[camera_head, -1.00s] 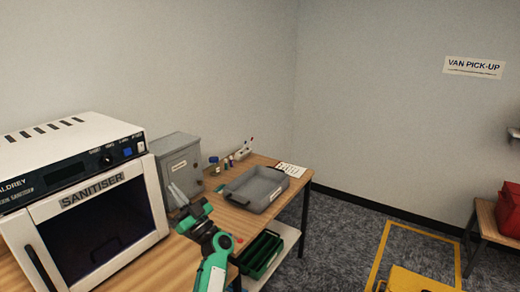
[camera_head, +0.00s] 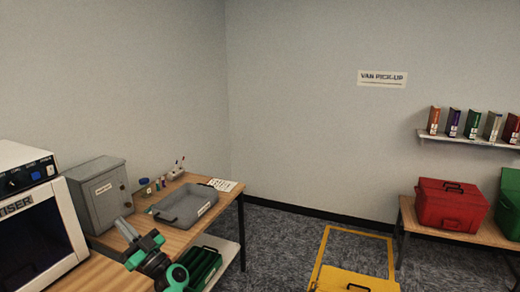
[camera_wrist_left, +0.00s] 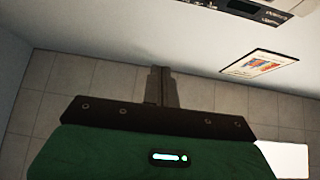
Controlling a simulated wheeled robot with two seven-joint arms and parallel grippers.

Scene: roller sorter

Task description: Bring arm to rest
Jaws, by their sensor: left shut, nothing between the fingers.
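My left gripper (camera_head: 124,228) shows at the lower left of the head view, at the end of my green and dark arm, raised in front of the wooden bench. In the left wrist view the two fingers (camera_wrist_left: 161,86) are together and hold nothing. Behind them that view shows a tiled surface and a framed picture (camera_wrist_left: 262,66). My right gripper is in neither view.
A sanitiser (camera_head: 35,240) and a grey cabinet (camera_head: 100,195) stand on the bench, with a grey tray (camera_head: 185,203) beyond. A green crate (camera_head: 205,265) sits lower. A red box (camera_head: 450,205) is on a bench at right.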

